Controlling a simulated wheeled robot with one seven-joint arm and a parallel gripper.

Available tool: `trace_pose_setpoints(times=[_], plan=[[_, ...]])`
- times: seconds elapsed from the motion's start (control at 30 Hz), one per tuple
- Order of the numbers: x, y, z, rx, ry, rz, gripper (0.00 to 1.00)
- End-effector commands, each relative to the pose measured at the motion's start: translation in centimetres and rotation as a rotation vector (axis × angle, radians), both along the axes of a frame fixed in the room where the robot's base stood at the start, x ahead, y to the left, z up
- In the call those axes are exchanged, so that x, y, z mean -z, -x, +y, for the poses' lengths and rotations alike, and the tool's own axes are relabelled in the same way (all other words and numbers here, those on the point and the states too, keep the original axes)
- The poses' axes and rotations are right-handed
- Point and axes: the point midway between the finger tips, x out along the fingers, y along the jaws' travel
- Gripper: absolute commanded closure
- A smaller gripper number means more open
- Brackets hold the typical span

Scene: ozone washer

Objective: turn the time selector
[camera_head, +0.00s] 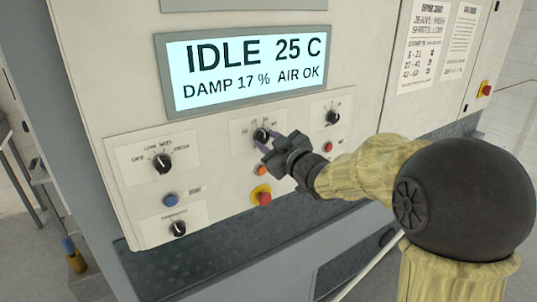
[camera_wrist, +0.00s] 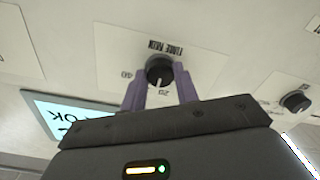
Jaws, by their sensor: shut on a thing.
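The time selector (camera_head: 261,134) is a black round knob on a white label plate, below the display in the head view. In the wrist view the knob (camera_wrist: 160,71) shows with a white pointer line, and its label reads upside down as a time in minutes. My gripper (camera_head: 262,143) reaches it from the lower right. Its two purple fingers (camera_wrist: 160,82) are at either side of the knob, shut on it. In the head view the fingers hide part of the knob and its scale.
The display (camera_head: 245,70) reads IDLE, 25 C, DAMP 17 %, AIR OK. Another knob (camera_head: 332,117) is at the right, one (camera_head: 163,162) at the left, one (camera_head: 179,228) below. A red button on yellow (camera_head: 262,195) sits just below my gripper.

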Motion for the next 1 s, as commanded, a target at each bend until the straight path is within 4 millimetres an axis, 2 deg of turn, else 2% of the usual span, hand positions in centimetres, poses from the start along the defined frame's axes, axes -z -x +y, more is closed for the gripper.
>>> trace_pose_setpoints(times=[0.03, 0.4, 1.0], plan=[[0.61, 0.04, 0.04, -0.001, 0.033, -0.025, 0.93], [0.34, 0.0, -0.02, -0.001, 0.235, -0.157, 0.93], [0.01, 0.0, 0.0, -0.001, 0.287, -0.191, 0.93]])
